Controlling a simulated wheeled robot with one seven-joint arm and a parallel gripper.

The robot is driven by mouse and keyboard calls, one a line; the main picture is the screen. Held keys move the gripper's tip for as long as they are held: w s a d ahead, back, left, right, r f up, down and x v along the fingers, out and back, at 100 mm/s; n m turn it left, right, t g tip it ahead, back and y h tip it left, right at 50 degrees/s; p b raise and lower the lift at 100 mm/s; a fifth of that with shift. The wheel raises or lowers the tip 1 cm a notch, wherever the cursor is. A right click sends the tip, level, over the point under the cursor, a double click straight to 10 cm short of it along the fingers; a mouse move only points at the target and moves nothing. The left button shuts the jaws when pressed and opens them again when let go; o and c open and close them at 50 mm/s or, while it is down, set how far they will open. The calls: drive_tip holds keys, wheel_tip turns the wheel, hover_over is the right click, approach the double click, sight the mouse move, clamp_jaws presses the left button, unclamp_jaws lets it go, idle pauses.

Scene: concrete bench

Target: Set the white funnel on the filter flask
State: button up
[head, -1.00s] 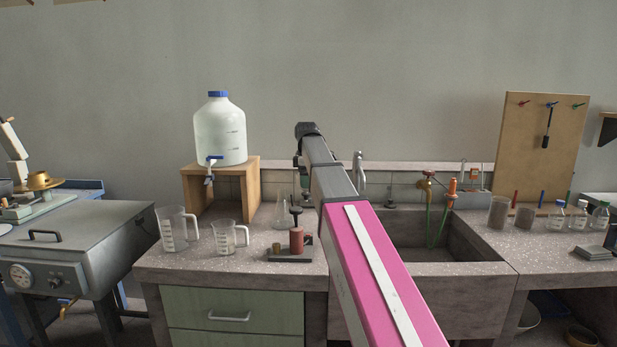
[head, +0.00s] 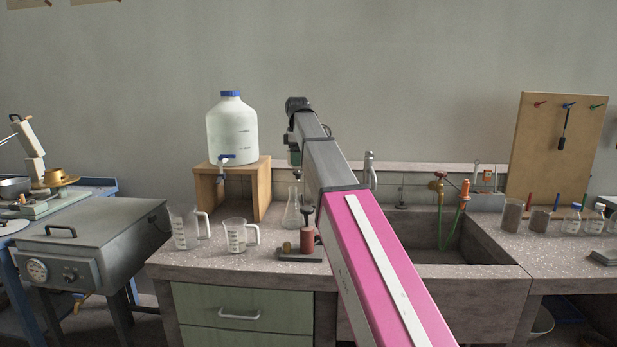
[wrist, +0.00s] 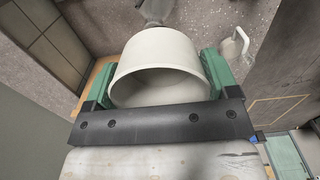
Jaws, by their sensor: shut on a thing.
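The white funnel (wrist: 160,52) is held between the green fingers of my gripper (wrist: 158,76) in the wrist view. Its wide cup opens toward the wrist camera. The gripper is shut on it. The clear conical filter flask (head: 291,213) stands on the bench in the head view, left of my arm and behind a small red device. A greyish glassy shape beyond the funnel at the top of the wrist view may be this flask, but I cannot tell. In the head view the funnel is not clearly visible, and my arm covers most of the gripper.
The small device with a red cylinder (head: 307,240) stands in front of the flask. Two clear measuring jugs (head: 185,227) (head: 236,235) stand to the left. A white carboy (head: 231,135) sits on a wooden stand (head: 262,188). The sink (head: 455,240) lies to the right.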

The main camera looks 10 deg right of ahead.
drive_tip(key=r, duration=0.1)
drive_tip(key=w+a+r, duration=0.1)
drive_tip(key=w+r, duration=0.1)
drive_tip(key=shift+a, duration=0.4)
wheel_tip(320, 180, down, 8)
idle(0.7)
drive_tip(key=shift+s+f, duration=0.1)
drive_tip(key=shift+f, duration=0.3)
idle(1.0)
drive_tip(key=o, duration=0.9)
drive_tip(key=shift+c, duration=0.2)
wheel_tip(320, 180, up, 10)
drive_tip(key=shift+f, duration=0.1)
drive_tip(key=shift+r, duration=0.5)
